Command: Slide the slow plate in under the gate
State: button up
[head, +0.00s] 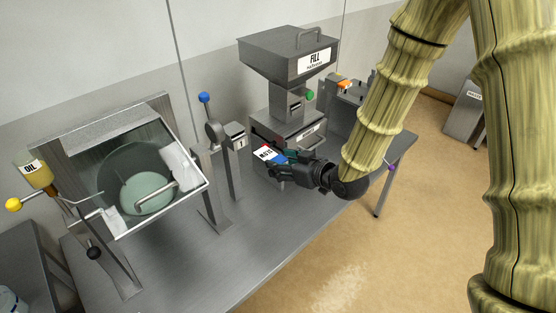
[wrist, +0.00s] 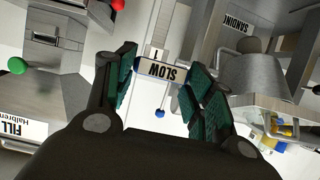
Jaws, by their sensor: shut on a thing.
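The slow plate (wrist: 172,70) is a pale plate with an upside-down SLOW label between the fingertips in the wrist view. It also shows as a small white card (head: 264,153) with red and blue beside it in the head view. My gripper (head: 281,162) is shut on the plate and holds it in front of the grey FILL hopper machine (head: 286,58). The machine has a green knob (head: 309,95) and a block below the hopper. I cannot tell which part is the gate. The fingers hide part of the plate.
A glass-sided hood (head: 150,170) holding a green round drum stands at the left, with an oil bottle (head: 36,174) beside it. A lever with a blue ball (head: 204,97) stands between hood and machine. The front of the grey bench (head: 245,250) is clear.

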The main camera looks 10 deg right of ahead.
jog(key=shift+s+d, duration=0.6)
jog(key=shift+s, duration=0.25)
jog(key=shift+s+d, duration=0.6)
jog(key=shift+s, duration=0.25)
